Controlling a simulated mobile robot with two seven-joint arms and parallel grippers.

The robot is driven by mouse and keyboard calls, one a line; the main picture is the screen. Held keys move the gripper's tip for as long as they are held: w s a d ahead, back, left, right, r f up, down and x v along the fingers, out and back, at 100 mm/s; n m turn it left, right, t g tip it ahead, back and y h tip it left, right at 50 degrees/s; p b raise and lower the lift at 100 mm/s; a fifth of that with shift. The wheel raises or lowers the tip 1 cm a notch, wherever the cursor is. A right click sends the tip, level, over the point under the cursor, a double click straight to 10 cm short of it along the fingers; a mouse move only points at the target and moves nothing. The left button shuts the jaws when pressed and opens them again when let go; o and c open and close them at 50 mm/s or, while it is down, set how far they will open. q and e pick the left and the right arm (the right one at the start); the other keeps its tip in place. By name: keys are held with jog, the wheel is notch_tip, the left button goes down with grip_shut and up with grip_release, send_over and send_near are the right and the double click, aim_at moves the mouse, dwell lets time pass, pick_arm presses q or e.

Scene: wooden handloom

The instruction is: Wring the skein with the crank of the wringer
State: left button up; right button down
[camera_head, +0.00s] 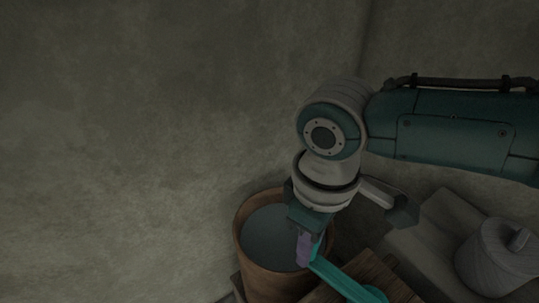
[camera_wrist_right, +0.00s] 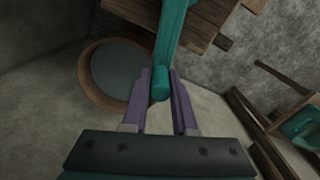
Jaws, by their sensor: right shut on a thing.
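The teal crank (camera_head: 345,281) runs down and to the right beside the wooden wringer frame (camera_head: 392,272). My right gripper (camera_head: 304,248) comes down from above, its purple fingers at the upper left end of the crank. In the right wrist view the crank (camera_wrist_right: 173,35) enters from the top, and its rounded end (camera_wrist_right: 160,86) sits between the two fingers of the gripper (camera_wrist_right: 161,78), which is shut on it. No skein can be made out in either view. My left gripper is not in view.
A round wooden tub (camera_head: 249,262) with grey liquid stands left of and behind the gripper, close to it. A grey lidded jar (camera_head: 493,262) stands at the lower right. A bare wall (camera_head: 150,130) fills the left. A wooden rod (camera_wrist_right: 281,77) shows at right in the wrist view.

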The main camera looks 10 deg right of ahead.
jog(key=s+d+p, duration=0.3)
jog(key=d+p, duration=0.2)
jog(key=d, duration=1)
jog(key=shift+s+f, duration=0.15)
jog(key=shift+s, duration=0.05)
dwell(1.4)
jog(key=shift+w+a, duration=0.15)
jog(key=shift+a, duration=0.05)
dwell(2.0)
